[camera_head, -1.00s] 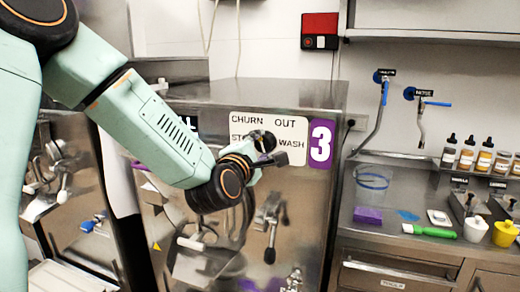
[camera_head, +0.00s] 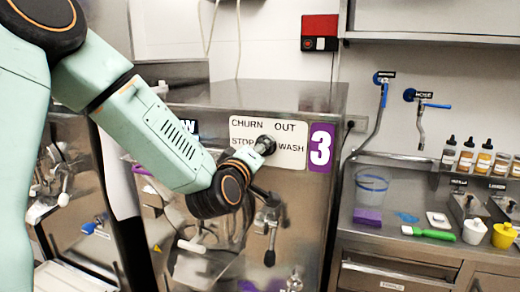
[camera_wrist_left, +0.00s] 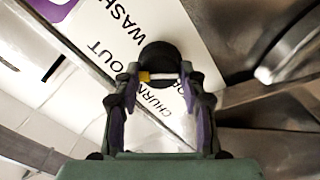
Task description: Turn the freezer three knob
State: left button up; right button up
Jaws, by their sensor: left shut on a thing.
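Freezer three is the steel machine with a purple "3" label (camera_head: 321,147) and a white panel (camera_head: 241,128) reading CHURN, OUT, STOP and WASH. Its round black knob (camera_head: 266,144) sits at the middle of the panel. In the left wrist view the knob (camera_wrist_left: 160,57) is between the fingertips of my left gripper (camera_wrist_left: 162,78), which is shut on it. A yellow mark and a white strip show at the knob's near edge. My right gripper is not seen.
Below the panel, the freezer's dispensing handle (camera_head: 270,228) hangs close to my left arm. A steel counter with a clear tub (camera_head: 371,185), a purple sponge (camera_head: 367,217) and bottles stands at the right. Another freezer stands at the left.

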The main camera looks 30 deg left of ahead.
pick_arm(q)
jog(key=m+p, duration=0.4)
jog(key=m, duration=0.6)
jog(key=shift+m, duration=0.3)
dwell(0.4)
jog(key=o, duration=1.2)
jog(key=shift+c, duration=0.2)
jog(key=shift+s, duration=0.1)
jog(key=v, duration=0.7)
jog(key=shift+s, duration=0.2)
